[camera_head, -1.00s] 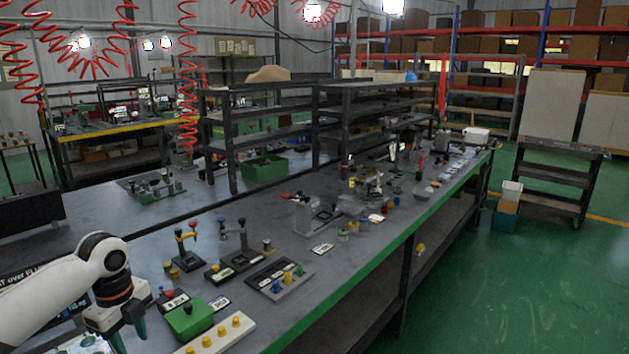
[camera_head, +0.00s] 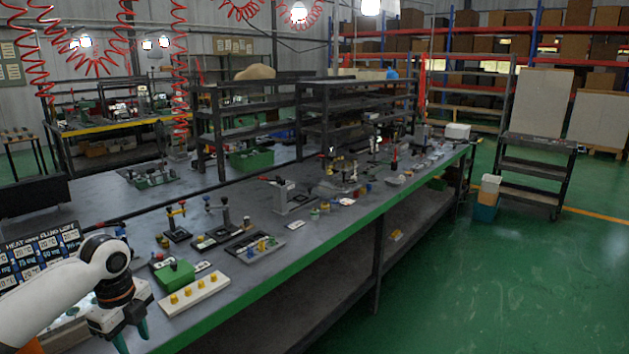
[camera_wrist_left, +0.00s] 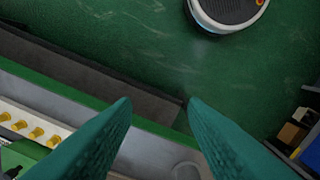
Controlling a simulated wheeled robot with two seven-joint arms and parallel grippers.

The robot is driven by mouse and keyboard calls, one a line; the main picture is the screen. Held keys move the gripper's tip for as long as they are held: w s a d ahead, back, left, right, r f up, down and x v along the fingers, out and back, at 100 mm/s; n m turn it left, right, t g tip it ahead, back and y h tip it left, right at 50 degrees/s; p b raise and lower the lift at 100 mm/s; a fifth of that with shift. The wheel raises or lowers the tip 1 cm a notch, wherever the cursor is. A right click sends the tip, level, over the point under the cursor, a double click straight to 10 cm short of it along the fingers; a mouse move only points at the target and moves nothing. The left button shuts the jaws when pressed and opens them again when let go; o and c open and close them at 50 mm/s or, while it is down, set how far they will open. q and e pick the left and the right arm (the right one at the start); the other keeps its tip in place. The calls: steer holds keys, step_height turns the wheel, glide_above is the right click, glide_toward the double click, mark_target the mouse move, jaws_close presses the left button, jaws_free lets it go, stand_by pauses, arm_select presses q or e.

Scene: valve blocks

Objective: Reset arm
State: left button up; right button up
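My left arm comes in from the left in the head view. Its left gripper (camera_head: 132,341) points down near the front edge of the grey workbench (camera_head: 300,238), at the lower left. In the left wrist view the two green fingers of the left gripper (camera_wrist_left: 158,105) stand apart with nothing between them. They show above the bench edge and the green floor. A white block with yellow knobs (camera_head: 194,293) lies on the bench to the right of the gripper, and a green box (camera_head: 174,274) sits behind it. My right gripper is in neither view.
Small fixtures with coloured knobs (camera_head: 255,247) stand along the bench. A screen with blue and white text (camera_head: 40,255) is behind my left arm. Black shelving (camera_head: 350,110) stands at the back. The green floor (camera_head: 500,270) to the right is clear.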

arm_select(q)
steer(key=d+f+n+t, duration=0.15)
steer(key=f+n, duration=0.35)
steer(key=f, duration=1.1)
steer(key=d+f+n+t, duration=0.15)
steer(key=f+n, duration=0.35)
steer(key=f, duration=1)
steer(key=s+d+f+n+g, duration=0.1)
steer(key=s+d+f+n, duration=0.15)
steer(key=s+f, duration=0.9)
steer(key=s+d+f+n, duration=0.1)
steer(key=s+f+n, duration=0.3)
steer(key=s+f, duration=0.7)
steer(key=s+d+f+n, duration=0.1)
steer(key=s+d+f, duration=0.1)
steer(key=s, duration=1)
steer(key=s+d+f+n+g, duration=0.1)
steer(key=s+d+f, duration=0.1)
steer(key=s, duration=1)
steer(key=shift+s+d+f, duration=0.25)
steer(key=shift+d+f, duration=0.15)
steer(key=shift+f, duration=0.1)
